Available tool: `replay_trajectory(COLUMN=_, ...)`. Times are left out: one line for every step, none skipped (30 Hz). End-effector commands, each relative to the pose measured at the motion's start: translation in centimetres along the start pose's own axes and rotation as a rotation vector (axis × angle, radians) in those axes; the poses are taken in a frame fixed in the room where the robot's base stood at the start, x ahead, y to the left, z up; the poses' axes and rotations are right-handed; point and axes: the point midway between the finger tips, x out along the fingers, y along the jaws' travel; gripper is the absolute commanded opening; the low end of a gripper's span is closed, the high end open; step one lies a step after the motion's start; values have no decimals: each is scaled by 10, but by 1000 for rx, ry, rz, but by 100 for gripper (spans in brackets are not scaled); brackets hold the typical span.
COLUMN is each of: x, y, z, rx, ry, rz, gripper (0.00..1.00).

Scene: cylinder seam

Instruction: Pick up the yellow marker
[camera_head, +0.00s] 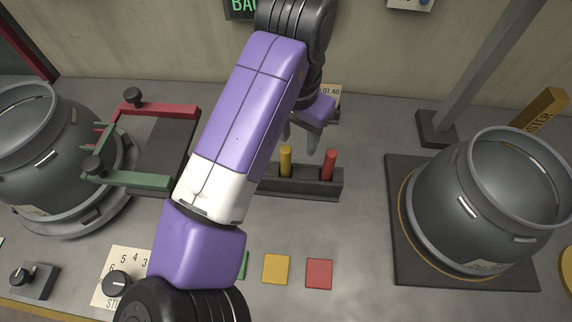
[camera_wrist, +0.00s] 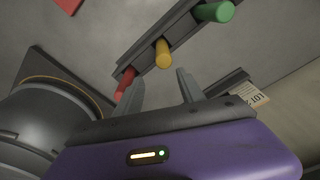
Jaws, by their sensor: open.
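The yellow marker (camera_head: 286,161) stands upright in a dark rack (camera_head: 318,186), left of the red marker (camera_head: 328,164). In the wrist view the yellow marker (camera_wrist: 163,53) sits between the red marker (camera_wrist: 125,80) and the green marker (camera_wrist: 215,12). The green marker is hidden behind my arm in the head view. My gripper (camera_head: 301,138) is open and empty, close to the yellow marker and on its far side in the head view. In the wrist view the yellow marker lies just beyond the gap between my fingertips (camera_wrist: 160,77), apart from both.
A large dark vessel (camera_head: 515,185) on a square base stands at the right. Another vessel (camera_head: 60,165) with a red and green clamp frame (camera_head: 150,182) stands at the left. Yellow (camera_head: 276,269) and red (camera_head: 319,273) squares lie flat in front of the rack.

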Motion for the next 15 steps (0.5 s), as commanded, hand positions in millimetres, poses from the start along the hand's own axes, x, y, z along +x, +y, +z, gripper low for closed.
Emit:
replay_trajectory(x=-3, y=-5, z=11, rx=-2, ry=-40, rz=-3, gripper=46)
replay_trajectory(x=-4, y=-6, z=16, rx=-2, ry=-57, rz=-2, gripper=46)
replay_trajectory(x=-5, y=-8, z=22, rx=-3, ry=-76, rz=0, gripper=46)
replay_trajectory(x=-5, y=-8, z=24, rx=-4, ry=-85, rz=1, gripper=46)
replay_trajectory(x=-5, y=-9, z=27, rx=-5, ry=-93, rz=1, gripper=46)
replay_trajectory(x=-2, y=-10, z=29, rx=-6, ry=-99, rz=3, gripper=46)
replay_trajectory(x=0, y=-10, z=30, rx=-6, ry=-102, rz=3, gripper=46)
replay_trajectory(x=3, y=-10, z=30, rx=-6, ry=-104, rz=4, gripper=46)
replay_trajectory(x=7, y=-10, z=31, rx=-7, ry=-104, rz=4, gripper=46)
replay_trajectory(x=10, y=-10, z=31, rx=-7, ry=-103, rz=3, gripper=46)
replay_trajectory(x=14, y=-9, z=31, rx=-6, ry=-102, rz=3, gripper=46)
replay_trajectory(x=17, y=-9, z=31, rx=-6, ry=-102, rz=3, gripper=46)
replay_trajectory(x=20, y=-9, z=31, rx=-6, ry=-101, rz=3, gripper=46)
replay_trajectory(x=22, y=-10, z=31, rx=-6, ry=-101, rz=3, gripper=46)
replay_trajectory(x=26, y=-10, z=31, rx=-6, ry=-101, rz=3, gripper=46)
